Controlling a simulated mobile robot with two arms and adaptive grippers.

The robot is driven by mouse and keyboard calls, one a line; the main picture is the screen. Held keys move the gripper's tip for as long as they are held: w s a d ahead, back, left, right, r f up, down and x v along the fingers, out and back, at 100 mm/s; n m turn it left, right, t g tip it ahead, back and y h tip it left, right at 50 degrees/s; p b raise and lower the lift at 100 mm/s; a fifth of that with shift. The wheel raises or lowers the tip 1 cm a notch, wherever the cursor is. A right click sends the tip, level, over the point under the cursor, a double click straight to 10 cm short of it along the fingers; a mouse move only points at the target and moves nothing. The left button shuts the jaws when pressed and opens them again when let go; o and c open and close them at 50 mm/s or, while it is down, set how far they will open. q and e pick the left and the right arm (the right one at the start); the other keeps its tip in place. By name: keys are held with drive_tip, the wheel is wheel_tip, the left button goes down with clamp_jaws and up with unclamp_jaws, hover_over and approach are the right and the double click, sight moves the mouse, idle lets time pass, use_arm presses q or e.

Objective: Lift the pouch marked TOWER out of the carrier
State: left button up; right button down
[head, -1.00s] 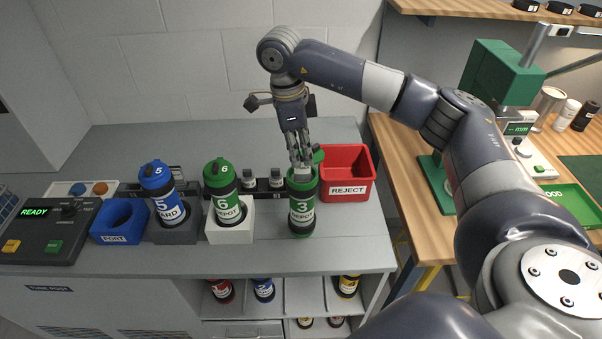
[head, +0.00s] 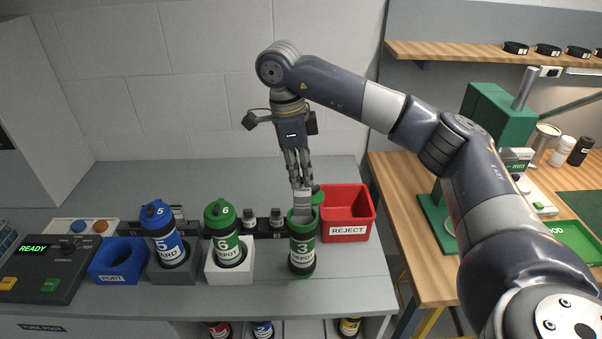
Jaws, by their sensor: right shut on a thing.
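The carrier, a green and black tube marked 3 DEPOT (head: 302,250), stands upright on the grey counter with its green lid (head: 318,195) swung open to the right. My right gripper (head: 300,183) is above its mouth, pointing down and shut on a pale grey pouch (head: 303,202). The pouch's upper part shows above the rim; its lower end is hidden in the carrier. I cannot read any marking on the pouch. My left gripper is not in view.
A red REJECT bin (head: 346,214) stands just right of the carrier. A control panel (head: 45,268) reads READY.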

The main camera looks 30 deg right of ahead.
wheel_tip(320, 180, up, 10)
drive_tip(key=p, duration=0.7)
drive_tip(key=shift+r, duration=0.25)
